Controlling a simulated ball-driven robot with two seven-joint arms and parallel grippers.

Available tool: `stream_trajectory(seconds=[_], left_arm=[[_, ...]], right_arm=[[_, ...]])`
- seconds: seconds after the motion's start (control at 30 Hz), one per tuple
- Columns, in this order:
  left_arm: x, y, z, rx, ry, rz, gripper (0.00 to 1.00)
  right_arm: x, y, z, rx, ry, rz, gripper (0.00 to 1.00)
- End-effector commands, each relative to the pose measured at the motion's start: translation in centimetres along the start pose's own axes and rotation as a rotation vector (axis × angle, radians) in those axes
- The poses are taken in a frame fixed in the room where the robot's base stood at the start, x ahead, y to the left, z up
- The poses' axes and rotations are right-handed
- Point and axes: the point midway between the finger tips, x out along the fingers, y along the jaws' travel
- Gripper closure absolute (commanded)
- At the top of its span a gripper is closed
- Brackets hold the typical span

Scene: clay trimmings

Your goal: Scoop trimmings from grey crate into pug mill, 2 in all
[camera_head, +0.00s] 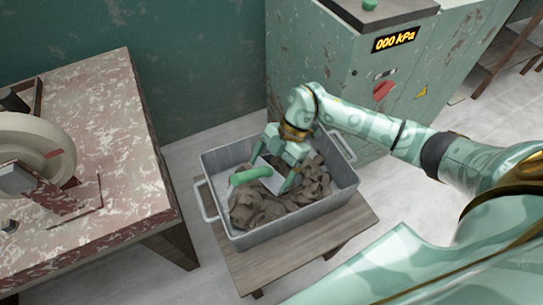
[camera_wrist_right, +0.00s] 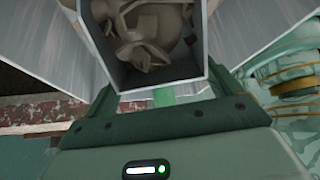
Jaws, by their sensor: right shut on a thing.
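The grey crate (camera_head: 208,178) stands on a low wooden stand and holds many grey-brown clay trimmings (camera_head: 255,208). My right gripper (camera_head: 273,165) is inside the crate, shut on the scoop. The scoop has a pale metal body (camera_head: 273,181) and a green handle (camera_head: 251,175). In the right wrist view the green handle (camera_wrist_right: 163,96) sits between the fingers, and trimmings (camera_wrist_right: 150,32) show within the scoop's walls. I cannot tell whether they rest in it or lie beyond it. The pug mill seems to be the green machine (camera_head: 370,105) behind, with a dark top. My left gripper is out of view.
The machine's display (camera_head: 394,40) reads 000 kPa, above a red part. A worn table (camera_head: 90,130) with a pale round wheel-like thing (camera_head: 38,140) stands left. The wooden stand (camera_head: 325,232) has bare room in front of the crate. A wooden rack (camera_head: 505,55) is at far right.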

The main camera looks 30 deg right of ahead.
Motion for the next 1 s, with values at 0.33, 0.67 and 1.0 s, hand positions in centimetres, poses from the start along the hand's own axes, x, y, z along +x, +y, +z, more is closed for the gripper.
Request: stream_trajectory(seconds=[0.33,0.67,1.0], left_arm=[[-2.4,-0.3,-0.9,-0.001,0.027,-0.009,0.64],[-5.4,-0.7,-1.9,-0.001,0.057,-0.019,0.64],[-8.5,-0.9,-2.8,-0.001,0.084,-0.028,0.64]], right_arm=[[-1.7,0.1,-1.3,-0.004,-0.068,0.004,0.38],[-3.4,0.1,-2.4,-0.004,-0.175,0.004,0.38],[-5.2,0.1,-3.6,-0.003,-0.283,0.004,0.38]])
